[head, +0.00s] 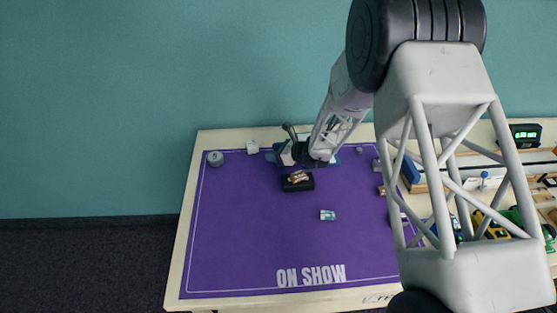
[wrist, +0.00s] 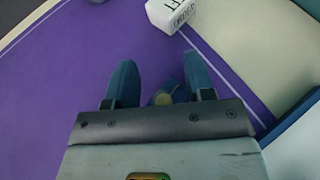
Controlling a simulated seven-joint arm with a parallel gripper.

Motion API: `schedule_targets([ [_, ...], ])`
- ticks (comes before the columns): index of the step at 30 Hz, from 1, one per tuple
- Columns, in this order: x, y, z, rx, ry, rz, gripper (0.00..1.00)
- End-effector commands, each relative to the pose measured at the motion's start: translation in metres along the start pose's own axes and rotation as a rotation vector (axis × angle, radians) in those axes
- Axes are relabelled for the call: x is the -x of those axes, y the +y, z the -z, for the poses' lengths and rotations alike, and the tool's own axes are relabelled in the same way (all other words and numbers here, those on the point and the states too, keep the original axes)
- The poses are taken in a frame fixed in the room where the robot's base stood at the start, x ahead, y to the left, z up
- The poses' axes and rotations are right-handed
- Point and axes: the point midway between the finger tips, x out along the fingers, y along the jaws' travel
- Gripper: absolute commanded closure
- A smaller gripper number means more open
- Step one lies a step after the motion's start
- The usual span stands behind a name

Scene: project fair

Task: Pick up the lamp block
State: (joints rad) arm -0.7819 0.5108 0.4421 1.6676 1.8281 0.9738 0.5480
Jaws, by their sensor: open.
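My gripper (wrist: 162,80) is open, its two dark blue fingers spread over the purple mat. A small dark blue piece with a dull yellow round top (wrist: 163,98) shows between the fingers, close to the palm. It may be the lamp block, but I cannot tell for sure; the palm edge hides its lower part. I cannot see either finger touching it. In the head view my gripper (head: 291,155) is at the back of the mat, partly hidden by my arm, and the small piece cannot be made out there.
A white lettered cube (wrist: 172,14) lies ahead of the fingers; it also shows in the head view (head: 252,146). A grey round thing (head: 215,158) is at the back-left corner. A black box (head: 297,184) and a small card (head: 327,215) lie nearer. The mat's left half is clear.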

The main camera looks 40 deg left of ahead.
Motion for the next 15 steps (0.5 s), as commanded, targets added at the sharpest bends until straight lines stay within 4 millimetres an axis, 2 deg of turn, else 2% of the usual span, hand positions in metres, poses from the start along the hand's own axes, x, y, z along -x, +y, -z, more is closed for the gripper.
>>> schedule_targets([
  [13, 0.0002, 0.0002, 0.0000, 0.000, 0.000, 0.000, 0.51],
  [14, 0.0002, 0.0002, 0.0000, 0.000, 0.000, 0.000, 0.53],
  [15, 0.0002, 0.0002, 0.0000, 0.000, 0.000, 0.000, 0.59],
])
